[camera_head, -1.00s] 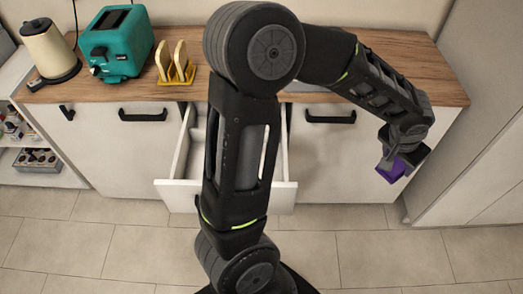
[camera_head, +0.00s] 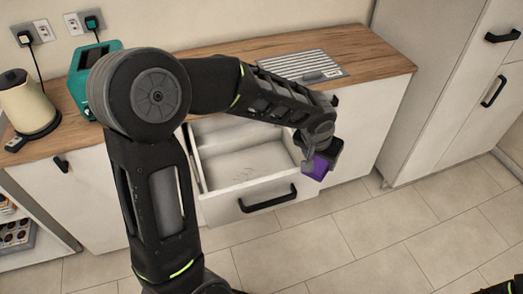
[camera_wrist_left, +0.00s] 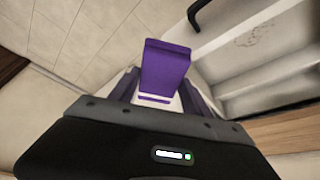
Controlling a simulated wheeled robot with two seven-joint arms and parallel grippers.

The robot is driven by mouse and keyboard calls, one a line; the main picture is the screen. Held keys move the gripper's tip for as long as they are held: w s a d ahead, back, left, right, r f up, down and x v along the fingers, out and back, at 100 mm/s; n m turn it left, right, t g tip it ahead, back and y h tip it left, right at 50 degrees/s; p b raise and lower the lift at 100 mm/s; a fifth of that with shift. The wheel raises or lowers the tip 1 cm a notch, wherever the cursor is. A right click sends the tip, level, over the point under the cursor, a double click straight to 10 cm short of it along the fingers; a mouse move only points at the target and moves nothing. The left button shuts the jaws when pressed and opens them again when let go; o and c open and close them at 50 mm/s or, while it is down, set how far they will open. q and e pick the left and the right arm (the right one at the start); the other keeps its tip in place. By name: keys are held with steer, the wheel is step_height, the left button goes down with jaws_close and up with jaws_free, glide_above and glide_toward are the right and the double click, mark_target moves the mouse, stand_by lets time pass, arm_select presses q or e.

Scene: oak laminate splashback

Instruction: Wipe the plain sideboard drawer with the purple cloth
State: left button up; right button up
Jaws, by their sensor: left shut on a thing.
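The sideboard drawer (camera_head: 256,207) is pulled open, white with a black bar handle, and looks empty. My left gripper (camera_head: 312,160) is shut on the purple cloth (camera_head: 318,168), beside the drawer's right front corner. The cloth looks like a folded purple block and also shows in the left wrist view (camera_wrist_left: 165,66), between the fingers. The drawer is at the right in that view, apart from the cloth.
A teal toaster (camera_head: 83,68) and a cream kettle (camera_head: 28,103) stand on the wooden worktop (camera_head: 225,50), with a metal drainer grille (camera_head: 300,65) further right. A tall white cabinet (camera_head: 430,80) stands at the right. The tiled floor (camera_head: 390,230) before the drawer is clear.

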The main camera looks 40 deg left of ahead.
arm_select(q)
steer(key=shift+w+a+f, duration=0.1)
steer(key=shift+a, duration=0.2)
steer(key=w+a+r+n+b, duration=0.15)
steer(key=a+b, duration=0.25)
steer(key=a, duration=0.4)
steer(key=w+a+r+b, duration=0.1)
steer(key=a+r+b, duration=0.25)
steer(key=a, duration=0.55)
step_height(320, 180, down, 14)
steer(key=b, duration=0.8)
steer(key=shift+m, duration=0.35)
steer(key=shift+r, duration=0.1)
